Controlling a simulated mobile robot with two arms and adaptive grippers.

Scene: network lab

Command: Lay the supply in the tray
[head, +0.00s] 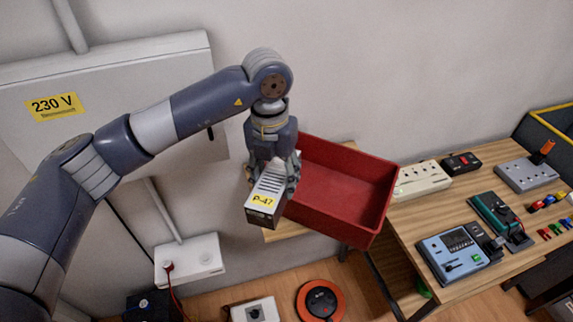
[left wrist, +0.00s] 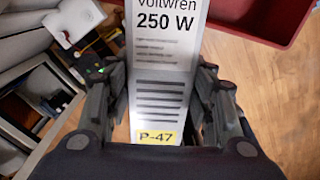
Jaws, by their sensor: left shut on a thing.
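The supply is a silver-grey box (head: 266,199) with a yellow P-47 label. It also shows in the left wrist view (left wrist: 163,70), with "250 W" printed on its pale face. My left gripper (head: 273,178) is shut on the supply, with a finger on each side of it. It holds the supply in the air, at the near left side of the red tray as seen in the head view. The tray (head: 345,168) is an open red bin at the left end of the bench, and its visible inside is empty. My right gripper is not in view.
The wooden bench (head: 408,222) carries a white power strip (head: 422,180), a blue meter (head: 460,252), a green device (head: 499,220) and a grey socket box (head: 526,174). A wall cabinet (head: 120,95) is at the left. A red-orange cable reel (head: 320,300) lies below.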

